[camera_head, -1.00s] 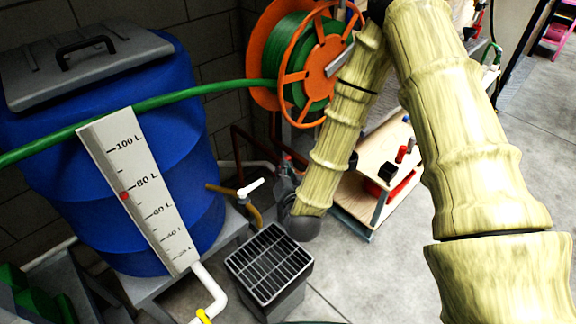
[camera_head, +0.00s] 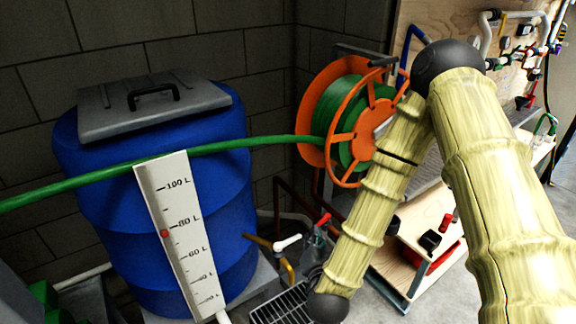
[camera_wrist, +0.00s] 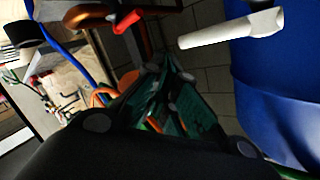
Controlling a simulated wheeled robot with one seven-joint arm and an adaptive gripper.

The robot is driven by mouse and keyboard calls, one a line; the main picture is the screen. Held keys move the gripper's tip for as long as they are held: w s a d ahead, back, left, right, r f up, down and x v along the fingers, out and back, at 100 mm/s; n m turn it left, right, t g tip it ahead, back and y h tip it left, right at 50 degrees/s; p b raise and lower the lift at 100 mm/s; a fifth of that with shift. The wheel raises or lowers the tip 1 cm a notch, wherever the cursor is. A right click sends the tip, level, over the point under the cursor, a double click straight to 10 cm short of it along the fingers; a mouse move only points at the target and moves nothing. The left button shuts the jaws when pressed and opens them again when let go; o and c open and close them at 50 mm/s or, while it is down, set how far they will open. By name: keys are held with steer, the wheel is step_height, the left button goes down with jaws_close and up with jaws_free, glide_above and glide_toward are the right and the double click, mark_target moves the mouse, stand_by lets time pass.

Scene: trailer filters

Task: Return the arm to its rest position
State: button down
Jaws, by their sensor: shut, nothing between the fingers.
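My gripper (camera_wrist: 162,78) shows in the wrist view as dark green and black fingers, closed together with nothing between them. In the head view my arm, in pale bamboo-like segments, rises at the right, bends at a dark joint and comes down in front of the hose reel. Its lower end is beside the tap with the white handle (camera_head: 288,242). The gripper itself is not clearly visible there. The white handle (camera_wrist: 232,30) also shows close by in the wrist view, beside a red handle (camera_wrist: 126,20).
A blue barrel (camera_head: 100,215) with a grey lid (camera_head: 190,103) and a level scale (camera_head: 180,240) stands at the left. A green hose (camera_head: 90,180) runs to an orange reel (camera_head: 310,100). A grated drain box (camera_head: 280,308) is low in the middle. A wooden cart (camera_head: 395,275) stands to the right.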

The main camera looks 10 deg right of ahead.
steer(key=s+d+f+n+g+y+p, duration=0.1)
steer(key=s+d+f+n+g+p, duration=0.1)
steer(key=s+f+g, duration=0.3)
steer(key=s+d+f+n+g+p, duration=0.1)
steer(key=s+f+g, duration=0.4)
steer(key=s+f, duration=0.9)
steer(key=s+n+p, duration=0.1)
steer(key=n, duration=0.1)
steer(key=shift+s+d+f+n+g+y, duration=0.15)
steer(key=shift+s+d+n+g+y, duration=0.15)
steer(key=shift+s+d+y, duration=0.1)
steer(key=c, duration=1.9)
jaws_free()
steer(key=s+d+f+g, duration=0.1)
steer(key=s, duration=0.3)
steer(key=s+d+n+g+p, duration=0.1)
steer(key=s+g, duration=0.1)
steer(key=s, duration=0.2)
steer(key=s+d+f+g, duration=0.1)
steer(key=s+d, duration=0.1)
steer(key=s, duration=0.2)
steer(key=shift+s+d+f+n+g+h+p, duration=0.1)
steer(key=shift+s+f+n+g+h+p, duration=0.2)
steer(key=shift+s+n+g, duration=0.1)
steer(key=o, duration=0.4)
steer(key=shift+c, duration=0.2)
steer(key=shift+o, duration=0.5)
